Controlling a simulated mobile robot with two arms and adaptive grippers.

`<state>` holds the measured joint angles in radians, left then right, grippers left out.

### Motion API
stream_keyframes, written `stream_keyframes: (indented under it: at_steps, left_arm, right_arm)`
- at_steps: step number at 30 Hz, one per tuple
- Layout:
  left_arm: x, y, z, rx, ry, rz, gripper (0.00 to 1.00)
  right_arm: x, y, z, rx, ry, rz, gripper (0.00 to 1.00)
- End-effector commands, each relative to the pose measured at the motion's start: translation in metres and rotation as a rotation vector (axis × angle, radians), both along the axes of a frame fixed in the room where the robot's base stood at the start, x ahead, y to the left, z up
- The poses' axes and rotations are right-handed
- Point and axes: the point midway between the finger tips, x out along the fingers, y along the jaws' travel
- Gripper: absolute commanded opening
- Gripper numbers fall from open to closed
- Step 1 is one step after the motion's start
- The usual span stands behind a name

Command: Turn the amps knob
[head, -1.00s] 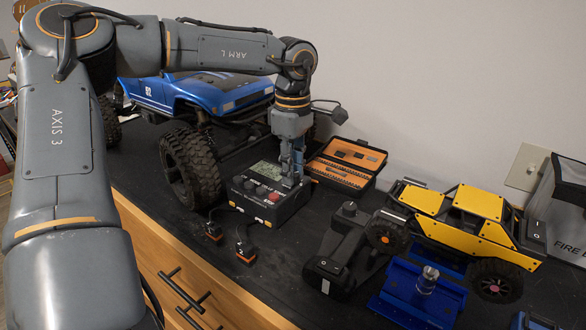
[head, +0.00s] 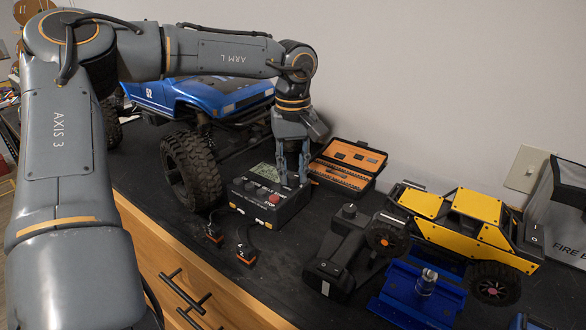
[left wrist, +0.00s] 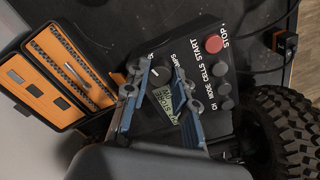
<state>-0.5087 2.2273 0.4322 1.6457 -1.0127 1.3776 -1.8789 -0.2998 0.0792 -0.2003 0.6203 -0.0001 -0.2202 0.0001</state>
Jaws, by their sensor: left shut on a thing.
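The black charger (head: 268,212) sits on the dark bench top, with a display, a red START/STOP-side button and several dark buttons. In the left wrist view its panel (left wrist: 205,75) carries the lettering STOP, START, CELLS, MODE and AMPS. The amps knob (left wrist: 161,76) is dark and round with a pale mark, beside the AMPS lettering. My left gripper (head: 293,181) points down at the charger's right rear part. In the left wrist view its two blue-grey fingers (left wrist: 162,88) stand on either side of the knob, shut on it. The fingers partly cover the display.
An open orange-lined case (head: 347,165) stands close behind the gripper. The blue truck's wheel (head: 190,168) is close on the left. A black transmitter (head: 342,250) and a yellow crawler (head: 470,222) on a blue stand (head: 390,298) are to the right. Two small plugs (head: 246,254) lie in front.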

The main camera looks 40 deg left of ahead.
Motion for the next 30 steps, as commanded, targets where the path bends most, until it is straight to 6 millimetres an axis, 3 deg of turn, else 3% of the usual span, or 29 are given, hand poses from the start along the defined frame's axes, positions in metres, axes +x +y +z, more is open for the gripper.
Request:
stream_keyframes:
  at_steps: [23,24,27,30]
  left_arm:
    - [0.0002,-0.0003,0.0002,-0.001,-0.002,-0.101,0.00]
    - [0.0003,-0.0003,0.0003,-0.001,-0.002,-0.100,0.32]
    - [0.0002,-0.0003,0.0003,-0.001,-0.001,-0.100,0.49]
    - [0.0001,-0.0002,0.0002,-0.001,-0.001,-0.100,0.49]
  right_arm:
    - [0.0001,-0.0007,0.0011,-0.001,0.000,0.000,0.00]
    - [0.0001,-0.0007,0.0011,-0.001,0.000,0.000,0.00]
    - [0.0001,-0.0007,0.0011,-0.001,0.000,0.000,0.00]
    - [0.0001,-0.0008,0.0011,-0.001,0.000,0.000,0.00]
